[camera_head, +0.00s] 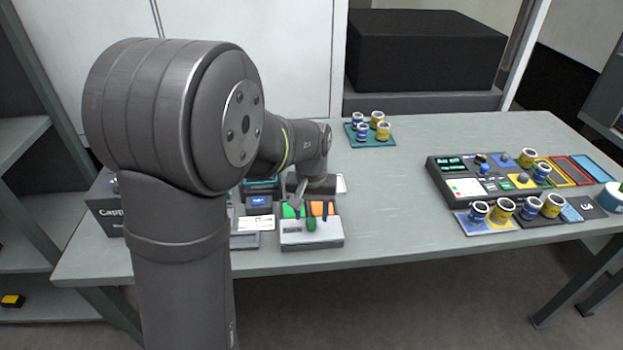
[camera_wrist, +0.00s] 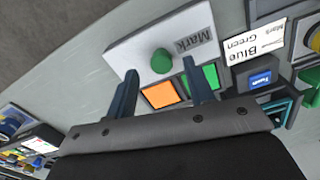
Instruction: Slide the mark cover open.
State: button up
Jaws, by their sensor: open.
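The mark cover (camera_head: 297,234) is a pale grey plate near the table's front edge, with a round green knob (camera_head: 311,224) on it. In the wrist view the cover (camera_wrist: 135,48) bears the word "Mark", and its green knob (camera_wrist: 162,60) stands up from it. An orange pad (camera_wrist: 160,94) and a green pad (camera_wrist: 208,78) lie uncovered beside the cover. My gripper (camera_wrist: 159,67) is open and empty; its fingertips appear on either side of the knob in the picture. In the head view my gripper (camera_head: 298,196) is over the pads; whether it touches anything is unclear.
A card reading "Blue Green Mark" (camera_wrist: 253,41) lies beside the cover. A teal tray (camera_head: 352,142) with several jars stands farther back. A dark control panel (camera_head: 440,180) with jars around it is at right. The table between is clear.

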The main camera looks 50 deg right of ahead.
aim_at(312, 223)
notch_tip(312, 223, up, 15)
jog(key=shift+f, duration=0.1)
dwell(0.7)
notch_tip(312, 223, down, 18)
jog(key=shift+r, duration=0.25)
jog(key=shift+r, duration=0.1)
dwell(0.4)
